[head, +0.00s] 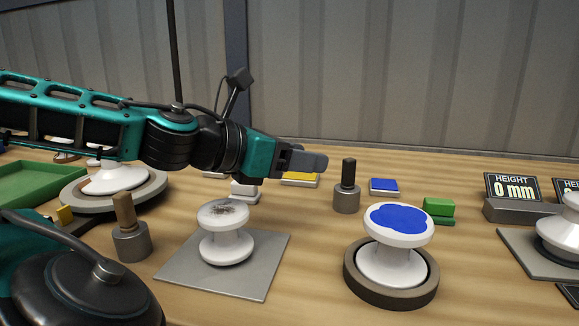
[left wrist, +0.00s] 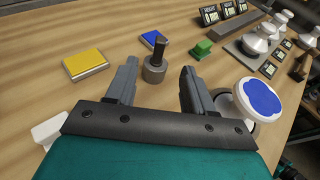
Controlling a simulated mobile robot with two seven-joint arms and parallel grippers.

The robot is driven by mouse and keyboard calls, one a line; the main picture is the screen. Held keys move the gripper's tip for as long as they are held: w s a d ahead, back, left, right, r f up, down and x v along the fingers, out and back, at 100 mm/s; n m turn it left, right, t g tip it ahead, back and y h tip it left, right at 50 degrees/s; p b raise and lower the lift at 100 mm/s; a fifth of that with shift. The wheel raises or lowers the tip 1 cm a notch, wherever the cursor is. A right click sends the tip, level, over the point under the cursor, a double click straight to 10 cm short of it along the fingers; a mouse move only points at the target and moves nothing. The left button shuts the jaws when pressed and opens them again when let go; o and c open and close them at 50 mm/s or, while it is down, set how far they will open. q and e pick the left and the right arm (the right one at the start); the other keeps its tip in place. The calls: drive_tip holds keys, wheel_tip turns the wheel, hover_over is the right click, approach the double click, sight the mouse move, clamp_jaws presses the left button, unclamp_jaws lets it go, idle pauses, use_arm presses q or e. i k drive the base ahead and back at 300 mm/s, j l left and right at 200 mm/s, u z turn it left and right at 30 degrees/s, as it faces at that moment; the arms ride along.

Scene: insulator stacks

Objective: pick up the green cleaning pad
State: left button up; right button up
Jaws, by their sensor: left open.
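The green pad (head: 438,208), a small green block on a darker green base, lies on the table right of centre, behind the blue-topped insulator. It also shows in the left wrist view (left wrist: 203,48), beyond and right of the fingers. My left gripper (head: 308,162) reaches in from the left above the back of the table, well to the left of the green pad. In the left wrist view my left gripper (left wrist: 159,75) has its two fingers spread with nothing between them. My right gripper is not in view.
A dark-handled metal cylinder (head: 347,190) stands between my left gripper and the green pad. A blue pad (head: 384,187) and a yellow pad (head: 300,180) lie nearby. The blue-topped insulator (head: 395,255) stands in front. Height displays (head: 513,188) stand right. A corrugated wall (head: 420,80) rises behind.

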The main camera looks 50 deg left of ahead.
sight(441, 211)
drive_tip(key=k+l, duration=0.2)
drive_tip(key=l, duration=0.2)
drive_tip(key=k+l, duration=0.45)
drive_tip(key=l, duration=0.3)
